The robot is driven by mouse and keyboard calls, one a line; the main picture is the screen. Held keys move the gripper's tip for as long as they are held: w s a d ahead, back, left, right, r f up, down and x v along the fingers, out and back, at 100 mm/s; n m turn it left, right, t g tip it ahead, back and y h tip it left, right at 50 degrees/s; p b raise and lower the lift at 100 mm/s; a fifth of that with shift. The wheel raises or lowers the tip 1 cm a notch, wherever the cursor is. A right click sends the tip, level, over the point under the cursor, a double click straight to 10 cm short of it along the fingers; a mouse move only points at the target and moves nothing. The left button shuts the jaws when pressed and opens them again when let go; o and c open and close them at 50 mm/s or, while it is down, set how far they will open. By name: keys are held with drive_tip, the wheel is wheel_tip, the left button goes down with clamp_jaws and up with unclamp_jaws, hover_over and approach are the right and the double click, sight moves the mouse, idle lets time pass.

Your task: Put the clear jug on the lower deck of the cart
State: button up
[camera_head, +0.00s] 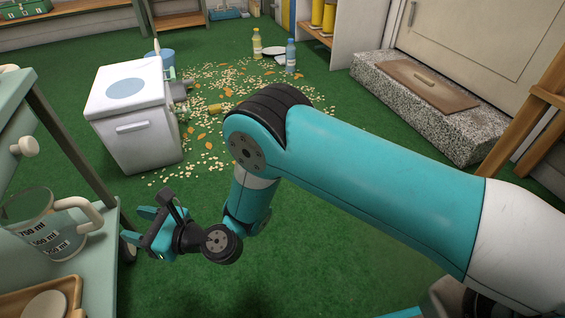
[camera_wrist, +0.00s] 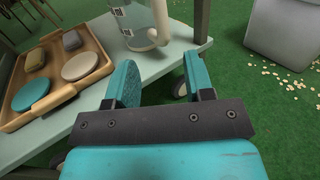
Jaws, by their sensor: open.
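The clear jug (camera_head: 45,228) stands upright on the lower deck (camera_head: 95,262) of the pale green cart at the left edge of the head view. It has dark volume marks and a cream handle on its right side. In the wrist view the jug (camera_wrist: 140,22) is at the top, with its handle toward my gripper and its upper part cut off. My gripper (camera_head: 140,225) is open and empty, just right of the cart's edge. In the wrist view its two fingers (camera_wrist: 162,80) are apart, with the deck's edge beyond them. They do not touch the jug.
A wooden tray (camera_wrist: 97,70) with several round and blocky items shares the deck with the jug. A white cabinet (camera_head: 135,110) stands beyond the cart. Scattered flakes, bottles (camera_head: 291,56) and a plate lie farther back.

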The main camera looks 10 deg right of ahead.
drive_tip(key=d+r+n+g+h, duration=0.1)
drive_tip(key=d+r+n+g, duration=0.3)
drive_tip(key=r+n, duration=0.5)
drive_tip(key=d+r+n+g+h, duration=0.2)
drive_tip(key=d+r+n, duration=0.3)
drive_tip(key=r+n, duration=0.4)
drive_tip(key=s+d+r+n+h, duration=0.2)
drive_tip(key=s+d+n+h, duration=0.1)
drive_tip(key=d, duration=0.6)
drive_tip(key=s+d+r+n+h, duration=0.1)
drive_tip(key=s+d+n+h, duration=0.2)
drive_tip(key=s+d, duration=0.3)
drive_tip(key=s+d+r+n+h, duration=0.2)
drive_tip(key=s+d+n, duration=0.3)
drive_tip(key=d, duration=0.7)
drive_tip(key=shift+s+d+r+n+g+h, duration=0.15)
drive_tip(key=shift+d+r+n+g+h, duration=0.2)
drive_tip(key=shift+h, duration=0.35)
drive_tip(key=shift+a, duration=0.1)
